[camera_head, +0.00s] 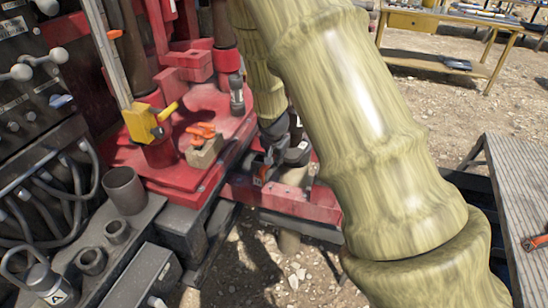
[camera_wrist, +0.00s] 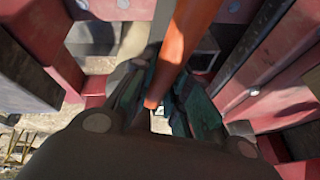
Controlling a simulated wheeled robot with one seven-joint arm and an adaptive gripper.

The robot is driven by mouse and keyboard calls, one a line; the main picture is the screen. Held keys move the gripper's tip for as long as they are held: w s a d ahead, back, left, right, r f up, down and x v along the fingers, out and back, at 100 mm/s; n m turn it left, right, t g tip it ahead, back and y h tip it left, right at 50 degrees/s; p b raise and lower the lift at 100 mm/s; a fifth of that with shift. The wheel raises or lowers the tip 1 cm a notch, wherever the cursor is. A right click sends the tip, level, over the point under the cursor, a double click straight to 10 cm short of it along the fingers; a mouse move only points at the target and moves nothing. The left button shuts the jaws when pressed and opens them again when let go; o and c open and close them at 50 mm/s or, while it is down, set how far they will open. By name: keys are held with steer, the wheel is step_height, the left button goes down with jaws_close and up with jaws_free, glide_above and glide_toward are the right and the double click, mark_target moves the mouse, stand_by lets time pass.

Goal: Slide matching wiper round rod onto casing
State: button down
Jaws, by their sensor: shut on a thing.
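My gripper (camera_head: 270,160) is low at the red rig's front edge, partly hidden by my arm. In the wrist view its dark green fingers (camera_wrist: 165,108) are shut around the end of an orange-red bar (camera_wrist: 183,45); I cannot tell whether this is part of the wiper. A pale upright pipe, possibly the casing (camera_head: 296,176), stands just right of the gripper, with dark parts over its top. No wiper ring shows clearly. I cannot tell a rod inside the pipe or whether anything surrounds it.
Red rig beams (camera_wrist: 275,85) flank the gripper closely. A yellow-headed tool (camera_head: 143,121) and a box with orange items (camera_head: 204,148) are on the red deck. Dark cups (camera_head: 124,189) stand at left. A slatted bench (camera_head: 515,190) is at right.

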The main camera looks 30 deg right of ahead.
steer(key=shift+w+d+p, duration=0.2)
steer(key=shift+w+d, duration=0.15)
steer(key=shift+d, duration=0.3)
steer(key=shift+w+d+p, duration=0.25)
steer(key=shift+w+d, duration=0.15)
steer(key=shift+d, duration=0.25)
steer(key=shift+w+d+p, duration=0.2)
steer(key=shift+w+d, duration=0.15)
steer(key=shift+d, duration=0.4)
steer(key=shift+f, duration=0.5)
steer(key=c, duration=1.3)
jaws_free()
steer(key=v, duration=1.2)
steer(key=shift+f, duration=0.15)
